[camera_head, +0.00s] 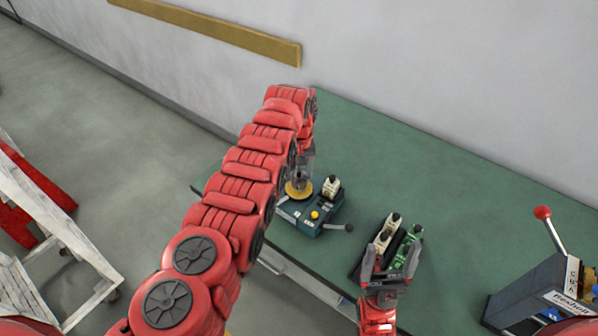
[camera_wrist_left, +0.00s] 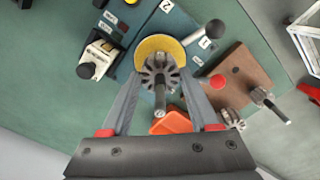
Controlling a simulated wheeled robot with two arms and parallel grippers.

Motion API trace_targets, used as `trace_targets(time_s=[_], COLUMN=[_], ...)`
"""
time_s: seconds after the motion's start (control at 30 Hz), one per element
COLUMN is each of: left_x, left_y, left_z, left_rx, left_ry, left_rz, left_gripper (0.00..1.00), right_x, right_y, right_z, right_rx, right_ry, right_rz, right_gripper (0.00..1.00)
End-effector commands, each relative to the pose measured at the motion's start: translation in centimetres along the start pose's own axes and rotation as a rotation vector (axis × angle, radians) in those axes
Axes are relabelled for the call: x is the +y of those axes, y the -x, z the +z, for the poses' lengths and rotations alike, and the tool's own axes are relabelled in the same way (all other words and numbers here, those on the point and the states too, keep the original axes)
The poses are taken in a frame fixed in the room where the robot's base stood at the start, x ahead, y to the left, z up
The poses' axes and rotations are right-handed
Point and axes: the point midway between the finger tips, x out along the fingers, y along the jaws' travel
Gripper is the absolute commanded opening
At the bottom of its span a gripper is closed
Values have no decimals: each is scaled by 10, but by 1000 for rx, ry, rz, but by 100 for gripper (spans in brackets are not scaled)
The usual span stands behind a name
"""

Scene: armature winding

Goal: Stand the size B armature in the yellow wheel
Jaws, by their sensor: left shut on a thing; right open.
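A grey slotted armature with a shaft (camera_wrist_left: 160,74) is between the fingers of my left gripper (camera_wrist_left: 161,82), which is shut on it. Its shaft points toward the wrist camera. The yellow wheel (camera_wrist_left: 172,46) is directly behind the armature in that view. In the head view the yellow wheel (camera_head: 292,190) lies on a dark teal winding device (camera_head: 318,221), and my left gripper (camera_head: 303,160) is above it. I cannot tell whether the armature touches the wheel. No size mark is readable.
A white block with a black knob (camera_wrist_left: 97,59) stands beside the wheel. A brown block (camera_wrist_left: 240,82) bears another shafted part (camera_wrist_left: 265,99). A lever machine (camera_head: 535,290) stands at right.

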Motion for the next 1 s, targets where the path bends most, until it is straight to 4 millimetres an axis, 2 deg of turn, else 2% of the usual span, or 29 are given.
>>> trace_targets(time_s=[0.23, 0.27, 0.43, 1.0], left_x=[0, 0, 0, 0], left_y=[1, 1, 1, 0], left_z=[0, 0, 0, 0], left_rx=[1, 1, 0, 0], left_ry=[0, 0, 0, 0], left_rz=[0, 0, 0, 0], left_gripper=[0, 65, 96, 96], right_x=[0, 0, 0, 0], right_y=[0, 0, 0, 0], right_z=[0, 0, 0, 0], right_rx=[0, 0, 0, 0], right_ry=[0, 0, 0, 0], right_rz=[0, 0, 0, 0], right_gripper=[79, 79, 79, 79])
